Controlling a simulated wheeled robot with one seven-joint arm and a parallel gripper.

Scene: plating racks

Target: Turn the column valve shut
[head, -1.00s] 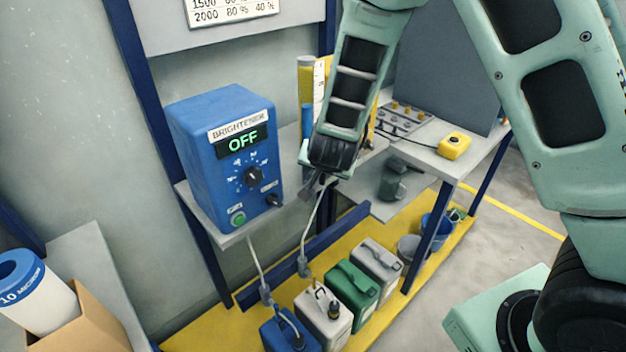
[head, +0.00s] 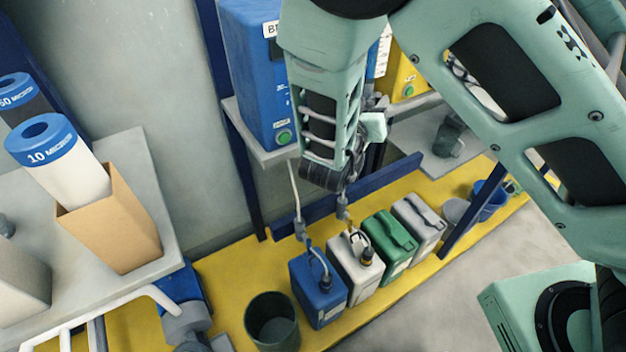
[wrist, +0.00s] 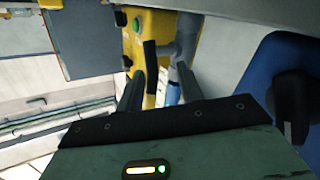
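My gripper (wrist: 160,72) is open in the wrist view, its two dark fingers apart. A grey pipe fitting (wrist: 187,38), which looks like the column valve, lies just beyond the fingertips, near the right finger. A blue piece (wrist: 172,93) of it shows between the fingers. A black bar (wrist: 150,58) lies in front of the yellow box, beyond the gap; I cannot tell whether it is the valve handle. I see no clear grip on anything. In the head view my forearm hides most of the valve and column, and the fingers are hard to make out.
The blue brightener box (head: 250,75) stands on the shelf, and its black knob (wrist: 292,100) is close on the right in the wrist view. A yellow box (head: 405,78) is beyond my forearm. Several jugs stand below, including a green one (head: 388,245). A carton (head: 115,225) is left.

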